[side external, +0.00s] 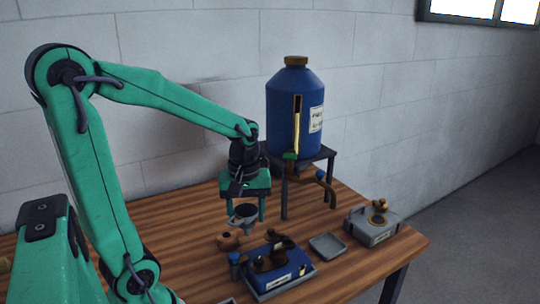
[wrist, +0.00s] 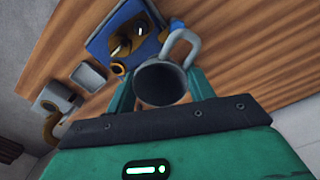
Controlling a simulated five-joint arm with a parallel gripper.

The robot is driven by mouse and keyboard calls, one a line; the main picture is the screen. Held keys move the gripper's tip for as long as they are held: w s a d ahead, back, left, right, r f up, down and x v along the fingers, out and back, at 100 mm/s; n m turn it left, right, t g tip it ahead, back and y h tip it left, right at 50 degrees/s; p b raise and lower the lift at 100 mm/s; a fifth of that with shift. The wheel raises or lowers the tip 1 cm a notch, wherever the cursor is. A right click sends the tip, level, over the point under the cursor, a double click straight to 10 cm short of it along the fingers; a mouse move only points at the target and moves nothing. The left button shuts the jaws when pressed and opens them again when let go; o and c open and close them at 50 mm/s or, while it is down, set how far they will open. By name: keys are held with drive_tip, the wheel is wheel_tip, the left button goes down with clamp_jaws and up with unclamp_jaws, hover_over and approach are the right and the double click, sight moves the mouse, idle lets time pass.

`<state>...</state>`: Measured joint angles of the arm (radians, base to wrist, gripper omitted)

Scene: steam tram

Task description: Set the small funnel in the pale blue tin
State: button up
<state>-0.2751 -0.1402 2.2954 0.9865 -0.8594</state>
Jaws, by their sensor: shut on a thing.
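A small brown pot (side external: 229,239) sits below the gripper. A grey box (side external: 372,227) stands at right. A blue tank (side external: 293,115) on a dark stand rises behind.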

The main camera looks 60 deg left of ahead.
drive_tip(key=shift+r, duration=1.15)
drive_tip(key=shift+w, duration=0.15)
drive_tip(key=w+d+f, duration=0.1)
drive_tip(key=w, duration=1)
drive_tip(key=shift+d+f, duration=0.35)
drive_tip(key=shift+d, duration=0.05)
drive_tip(key=shift+s+f, duration=0.1)
drive_tip(key=shift+f, duration=0.15)
wheel_tip(320, 180, down, 6)
idle(0.3)
drive_tip(key=shift+f, duration=1.65)
idle(2.5)
drive_tip(key=o, duration=1)
